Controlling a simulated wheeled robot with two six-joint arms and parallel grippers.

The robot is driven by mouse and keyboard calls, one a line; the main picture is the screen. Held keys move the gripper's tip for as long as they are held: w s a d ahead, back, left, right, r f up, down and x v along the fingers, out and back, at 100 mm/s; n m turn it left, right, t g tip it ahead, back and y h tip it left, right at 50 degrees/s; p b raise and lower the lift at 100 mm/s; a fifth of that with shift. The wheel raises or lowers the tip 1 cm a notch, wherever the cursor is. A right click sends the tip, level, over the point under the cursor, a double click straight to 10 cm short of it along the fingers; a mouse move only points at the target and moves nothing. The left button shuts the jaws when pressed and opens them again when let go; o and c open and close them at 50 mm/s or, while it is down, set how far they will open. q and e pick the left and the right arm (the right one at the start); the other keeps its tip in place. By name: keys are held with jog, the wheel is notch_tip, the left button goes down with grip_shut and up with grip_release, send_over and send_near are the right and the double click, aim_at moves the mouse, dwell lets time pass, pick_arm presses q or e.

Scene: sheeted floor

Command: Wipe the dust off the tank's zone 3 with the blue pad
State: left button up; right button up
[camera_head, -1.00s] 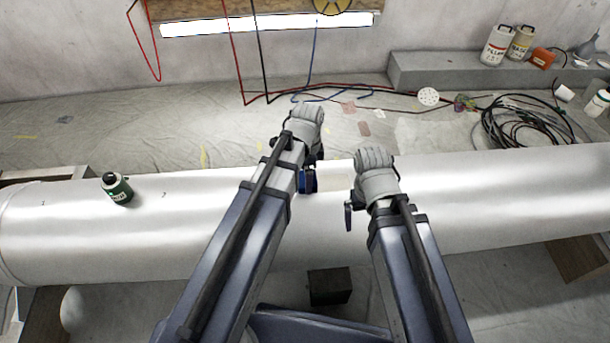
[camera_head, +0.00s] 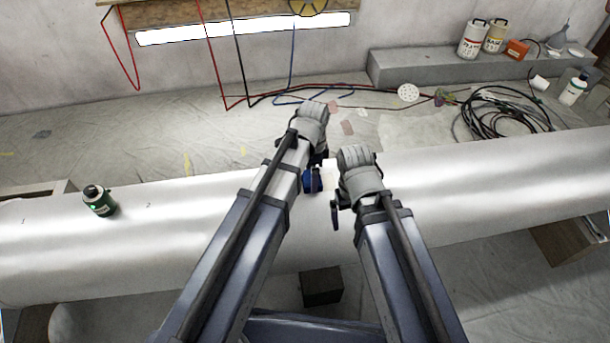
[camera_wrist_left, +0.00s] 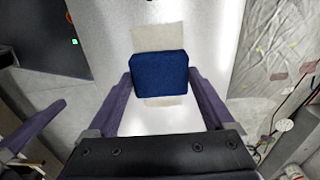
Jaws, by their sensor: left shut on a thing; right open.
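The tank (camera_head: 450,195) is a long pale metal cylinder lying across the head view, with small numbers 1 and 2 on its left part. I cannot read a 3. A beige dust patch (camera_wrist_left: 158,37) shows on the tank in the left wrist view, above and below the pad; part of it also shows in the head view (camera_head: 331,175). My left gripper (camera_wrist_left: 160,82) is shut on the blue pad (camera_wrist_left: 160,72), which covers the middle of the patch. Contact with the tank is unclear. The pad also shows in the head view (camera_head: 312,181). My right gripper (camera_head: 335,213) is open and empty, just right of the pad.
A green bottle (camera_head: 98,201) stands on the tank at left. Coiled black cables (camera_head: 497,112) lie on the sheeted floor behind. A grey ledge (camera_head: 420,68) holds canisters (camera_head: 473,39). A dark block (camera_head: 321,286) is below the tank's front.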

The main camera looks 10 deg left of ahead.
pick_arm(q)
jog(key=shift+w+d, duration=0.1)
jog(key=shift+d, duration=0.25)
jog(key=shift+w+d, duration=0.25)
jog(key=shift+d, duration=0.55)
jog(key=shift+w+d, duration=0.25)
jog(key=shift+d, duration=0.55)
jog(key=shift+d, duration=0.1)
jog(key=shift+w+d, duration=0.25)
jog(key=shift+d, duration=0.55)
jog(key=shift+w+d, duration=0.2)
jog(key=shift+d, duration=0.55)
jog(key=shift+w+d, duration=0.1)
